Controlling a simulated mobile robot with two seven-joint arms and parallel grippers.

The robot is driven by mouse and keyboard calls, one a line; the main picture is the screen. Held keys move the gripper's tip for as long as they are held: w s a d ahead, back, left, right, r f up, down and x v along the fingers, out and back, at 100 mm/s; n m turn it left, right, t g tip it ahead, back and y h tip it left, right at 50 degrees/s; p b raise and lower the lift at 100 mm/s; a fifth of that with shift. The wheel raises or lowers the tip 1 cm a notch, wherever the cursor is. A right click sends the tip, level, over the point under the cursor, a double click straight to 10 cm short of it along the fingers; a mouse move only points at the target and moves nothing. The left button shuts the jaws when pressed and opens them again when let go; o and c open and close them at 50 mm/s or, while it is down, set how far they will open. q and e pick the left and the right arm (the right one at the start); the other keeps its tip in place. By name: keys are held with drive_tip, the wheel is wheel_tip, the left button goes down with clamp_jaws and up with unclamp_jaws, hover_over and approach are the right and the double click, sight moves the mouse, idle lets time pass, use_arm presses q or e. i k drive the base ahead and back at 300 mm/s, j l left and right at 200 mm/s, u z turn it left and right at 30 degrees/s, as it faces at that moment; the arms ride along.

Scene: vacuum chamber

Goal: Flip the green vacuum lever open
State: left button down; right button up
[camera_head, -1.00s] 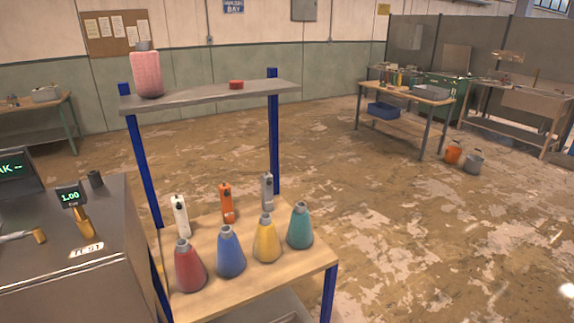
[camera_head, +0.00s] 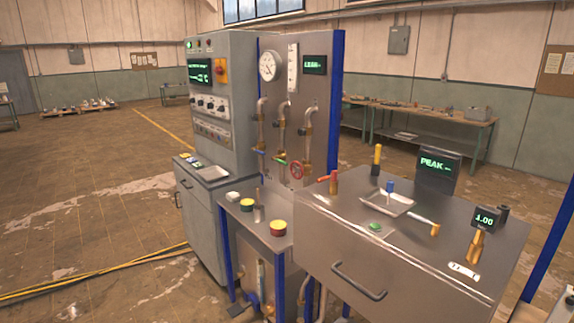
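A small green lever (camera_head: 281,161) sits on the middle pipe of the upright metal valve panel (camera_head: 322,100), just left of a red handwheel (camera_head: 297,169). It looks roughly level, tilted slightly; its exact position is too small to tell. A blue lever (camera_head: 259,152) is on the pipe to its left. A round dial gauge (camera_head: 268,66) and a small green-lit display (camera_head: 315,65) are at the panel's top. Neither of my grippers is in view.
A grey control cabinet (camera_head: 222,90) stands left of the panel. A metal bench (camera_head: 400,265) with a red-handled valve (camera_head: 328,179), a tray and displays fills the right foreground. A low stand (camera_head: 262,238) carries yellow-topped buttons.

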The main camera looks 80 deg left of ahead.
sight(282, 162)
drive_tip(key=j+u, duration=0.15)
drive_tip(key=u, duration=0.25)
drive_tip(key=j+u, duration=0.2)
drive_tip(key=u, duration=0.2)
drive_tip(key=j+u, duration=0.2)
drive_tip(key=u, duration=0.2)
drive_tip(key=j+u, duration=0.2)
drive_tip(key=j, duration=0.15)
drive_tip(key=i+j+u, duration=0.25)
drive_tip(key=j+u, duration=0.2)
drive_tip(key=j, duration=0.2)
drive_tip(key=i+j, duration=0.2)
drive_tip(key=j, duration=0.2)
drive_tip(key=i+j, duration=0.2)
drive_tip(key=j, duration=0.2)
drive_tip(key=i+j+u, duration=0.1)
drive_tip(key=j, duration=0.3)
drive_tip(key=i+j, duration=0.3)
drive_tip(key=j+u, duration=0.1)
drive_tip(key=j, duration=0.2)
drive_tip(key=i+j, duration=0.15)
drive_tip(key=j, duration=0.2)
drive_tip(key=u, duration=0.05)
